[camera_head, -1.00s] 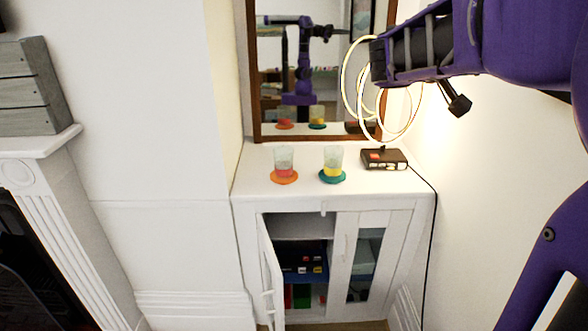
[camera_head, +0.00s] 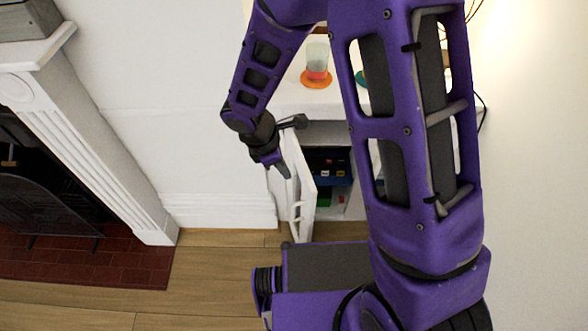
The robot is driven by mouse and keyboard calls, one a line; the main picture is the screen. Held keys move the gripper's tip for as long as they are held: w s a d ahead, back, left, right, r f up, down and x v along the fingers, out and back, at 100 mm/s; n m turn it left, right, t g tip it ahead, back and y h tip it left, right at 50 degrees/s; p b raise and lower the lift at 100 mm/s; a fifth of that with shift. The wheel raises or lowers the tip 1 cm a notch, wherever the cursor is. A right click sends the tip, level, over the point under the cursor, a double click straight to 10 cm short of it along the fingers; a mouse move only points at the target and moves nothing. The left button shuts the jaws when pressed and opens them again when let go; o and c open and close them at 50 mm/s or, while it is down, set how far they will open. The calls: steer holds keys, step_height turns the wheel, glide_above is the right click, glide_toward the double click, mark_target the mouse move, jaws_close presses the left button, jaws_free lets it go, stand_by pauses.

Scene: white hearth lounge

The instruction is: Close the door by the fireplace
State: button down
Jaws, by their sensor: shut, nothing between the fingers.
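The white cabinet door (camera_head: 305,195) by the fireplace stands open, swung out toward me, with its handle on the inner or edge side low down. Behind it the cabinet's shelves show, with dark and coloured things inside. My gripper (camera_head: 283,172) is shut and empty. It points down at the left side of the open door, by its upper edge. I cannot tell whether it touches the door. My arm hides the cabinet's right door and much of its top.
The white fireplace surround (camera_head: 100,130) and dark hearth are at left, with a brick hearth floor (camera_head: 90,260). A glass on an orange coaster (camera_head: 316,80) stands on the cabinet top. Wooden floor (camera_head: 210,270) is free in front of the door.

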steer(key=d+f+n+b, duration=0.1)
steer(key=d+f, duration=0.3)
steer(key=f, duration=0.6)
steer(key=shift+d+f+b, duration=0.2)
steer(key=shift+f+b, duration=0.1)
steer(key=shift+b, duration=0.5)
steer(key=shift+w, duration=0.1)
